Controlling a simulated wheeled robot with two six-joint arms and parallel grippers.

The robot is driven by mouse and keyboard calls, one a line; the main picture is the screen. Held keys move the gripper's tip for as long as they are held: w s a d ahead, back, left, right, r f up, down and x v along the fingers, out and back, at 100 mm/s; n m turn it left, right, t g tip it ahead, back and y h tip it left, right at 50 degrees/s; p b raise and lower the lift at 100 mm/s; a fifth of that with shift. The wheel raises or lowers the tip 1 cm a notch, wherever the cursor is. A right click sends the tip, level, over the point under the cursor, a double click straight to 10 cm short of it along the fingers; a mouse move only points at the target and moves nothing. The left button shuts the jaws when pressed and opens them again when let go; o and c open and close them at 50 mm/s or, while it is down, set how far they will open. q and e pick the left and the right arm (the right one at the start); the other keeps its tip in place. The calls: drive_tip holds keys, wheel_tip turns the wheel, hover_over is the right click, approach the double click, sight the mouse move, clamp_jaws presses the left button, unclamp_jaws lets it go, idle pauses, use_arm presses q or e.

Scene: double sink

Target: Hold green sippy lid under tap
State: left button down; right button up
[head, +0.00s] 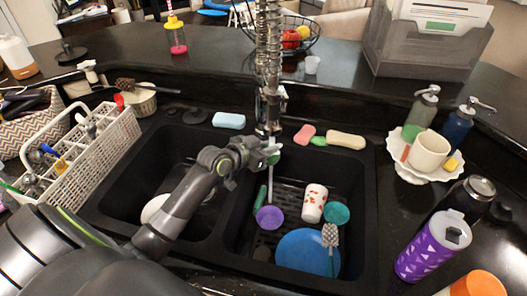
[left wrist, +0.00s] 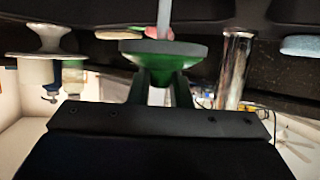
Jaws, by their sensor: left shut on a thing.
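My left gripper (head: 264,157) is shut on the green sippy lid (head: 273,159), just below the end of the spring-necked tap (head: 268,105) and above the right basin. In the left wrist view, which looks upside down, the green lid (left wrist: 160,57) sits between my two dark fingers. A pale grey column (left wrist: 164,18) meets the lid's far side there. A thin pale streak (head: 270,186) runs down below the lid in the head view and looks like water. My right gripper is not in view.
The right basin holds a blue plate (head: 306,252), a patterned white cup (head: 313,203), a purple lid (head: 269,217), a teal lid (head: 336,212) and a brush (head: 330,237). Sponges (head: 345,140) lie on the back ledge. A white basket (head: 88,160) stands left.

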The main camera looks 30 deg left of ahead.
use_arm(q)
drive_tip(key=shift+d, duration=0.1)
idle(0.3)
drive_tip(key=shift+s+a, duration=0.1)
drive_tip(key=shift+a, duration=0.5)
drive_tip(key=shift+d, duration=0.25)
drive_tip(key=shift+d, duration=0.4)
drive_tip(key=shift+a, duration=0.2)
drive_tip(key=shift+a, duration=0.45)
